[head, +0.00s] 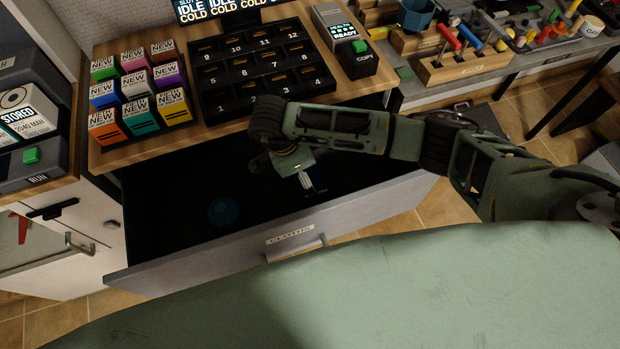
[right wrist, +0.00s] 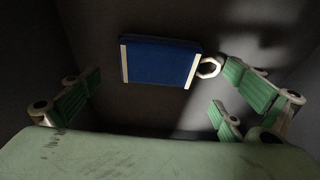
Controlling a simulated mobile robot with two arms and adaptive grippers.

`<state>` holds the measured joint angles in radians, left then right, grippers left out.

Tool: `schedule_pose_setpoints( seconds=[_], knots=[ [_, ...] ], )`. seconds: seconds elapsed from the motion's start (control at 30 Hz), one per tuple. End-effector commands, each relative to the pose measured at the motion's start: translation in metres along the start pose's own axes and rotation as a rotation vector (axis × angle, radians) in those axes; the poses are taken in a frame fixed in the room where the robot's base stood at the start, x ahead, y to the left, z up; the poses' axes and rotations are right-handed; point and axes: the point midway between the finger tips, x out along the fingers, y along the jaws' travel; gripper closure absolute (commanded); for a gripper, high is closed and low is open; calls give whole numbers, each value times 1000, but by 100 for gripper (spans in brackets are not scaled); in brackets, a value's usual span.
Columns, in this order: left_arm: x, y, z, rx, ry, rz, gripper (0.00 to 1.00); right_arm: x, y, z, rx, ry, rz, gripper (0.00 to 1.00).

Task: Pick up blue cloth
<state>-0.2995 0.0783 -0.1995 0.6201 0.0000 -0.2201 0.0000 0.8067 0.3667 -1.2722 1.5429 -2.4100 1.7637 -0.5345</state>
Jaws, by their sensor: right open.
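A blue cloth (right wrist: 160,63), flat and folded, with white strips at both ends and a pale ring at its right end, lies on the dark drawer floor in the right wrist view. My right gripper (right wrist: 160,84) is open, its green fingers spread to either side of the cloth with gaps, not visibly touching it. In the head view the right gripper (head: 285,162) points down into the open drawer (head: 200,261). A small pale and blue piece shows beside it, perhaps part of the cloth. My left gripper is not in view.
The drawer front carries a label and a handle (head: 297,248). A dark round blue item (head: 224,210) lies in the drawer's left part. The wooden counter (head: 107,158) above holds coloured boxes (head: 135,82) and a black numbered tray (head: 262,68), close to my right arm.

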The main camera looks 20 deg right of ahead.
Motion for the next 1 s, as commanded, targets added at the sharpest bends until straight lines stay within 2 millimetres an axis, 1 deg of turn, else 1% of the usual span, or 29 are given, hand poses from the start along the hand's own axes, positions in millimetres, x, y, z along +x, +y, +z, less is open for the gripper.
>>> schedule_pose_setpoints(
  seconds=[0.03, 0.1, 0.2, 0.3, 0.5, 1.0],
  knots=[
    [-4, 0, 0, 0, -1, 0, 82, 8, 3, 1, 0, -1, 4, 0],
    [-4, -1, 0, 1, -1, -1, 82, 19, 3, 2, 2, 0, 3, 0],
    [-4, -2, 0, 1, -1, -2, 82, 29, 2, 2, 1, -1, 2, 0],
    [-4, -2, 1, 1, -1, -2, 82, 33, 2, 2, 0, -2, 0, 0],
    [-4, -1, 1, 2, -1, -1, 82, 33, 1, 2, 0, -2, -1, 1],
    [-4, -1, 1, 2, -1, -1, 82, 33, 1, 2, 1, -2, 0, 44]
  ],
)
